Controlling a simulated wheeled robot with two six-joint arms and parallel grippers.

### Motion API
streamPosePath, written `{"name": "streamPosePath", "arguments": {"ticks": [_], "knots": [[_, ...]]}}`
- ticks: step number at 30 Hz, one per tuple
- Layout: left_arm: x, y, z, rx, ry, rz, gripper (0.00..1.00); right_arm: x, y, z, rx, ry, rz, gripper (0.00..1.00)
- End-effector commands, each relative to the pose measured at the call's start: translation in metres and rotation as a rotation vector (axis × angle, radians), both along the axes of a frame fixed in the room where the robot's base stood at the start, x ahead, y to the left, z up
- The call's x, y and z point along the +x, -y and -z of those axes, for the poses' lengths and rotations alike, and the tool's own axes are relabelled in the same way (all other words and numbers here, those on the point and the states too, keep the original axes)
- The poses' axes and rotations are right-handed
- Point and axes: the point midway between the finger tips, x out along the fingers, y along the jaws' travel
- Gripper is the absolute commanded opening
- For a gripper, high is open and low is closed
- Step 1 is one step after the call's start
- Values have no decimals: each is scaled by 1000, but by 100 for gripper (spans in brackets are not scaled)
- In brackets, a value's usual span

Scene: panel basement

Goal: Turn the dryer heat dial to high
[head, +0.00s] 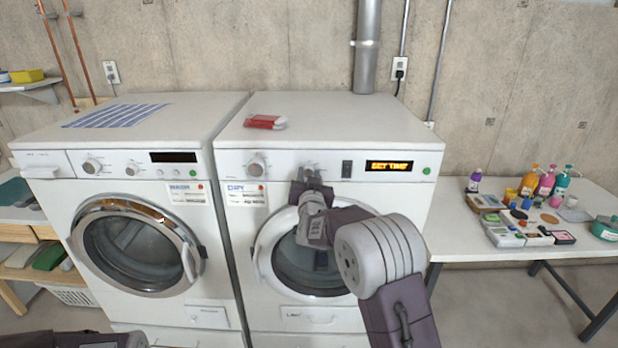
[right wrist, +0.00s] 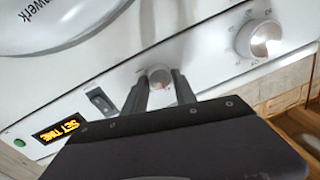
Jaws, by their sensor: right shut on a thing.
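The dryer (head: 232,142) is the right-hand white machine, its display lit with "SET TIME". The heat dial (right wrist: 159,76) is the smaller silver knob on its panel, with a small reddish mark near its edge. My right gripper (right wrist: 161,88) has one finger on each side of this dial and is shut on it. In the head view the right gripper (head: 311,174) reaches up to the panel and covers most of the dial. Only part of my left arm shows at the bottom left; its gripper is not visible.
A larger dial (right wrist: 262,40) and a dark rocker switch (right wrist: 101,100) flank the heat dial. A washer (head: 60,140) stands close on the left. A red and white packet (head: 265,122) lies on the dryer. A table (head: 455,235) with bottles and small boxes is on the right.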

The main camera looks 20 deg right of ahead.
Motion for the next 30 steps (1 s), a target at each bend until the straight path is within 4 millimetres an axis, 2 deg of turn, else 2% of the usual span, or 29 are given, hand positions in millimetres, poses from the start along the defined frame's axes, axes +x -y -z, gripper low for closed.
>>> {"name": "streamPosePath", "arguments": {"ticks": [8,18,30], "knots": [[0,0,31,0,0,0,0,0,0,6,143,45,0,0],[0,0,77,0,0,0,0,0,0,7,445,133,-2,0],[0,0,118,0,0,0,0,0,0,7,812,237,-3,0]]}}
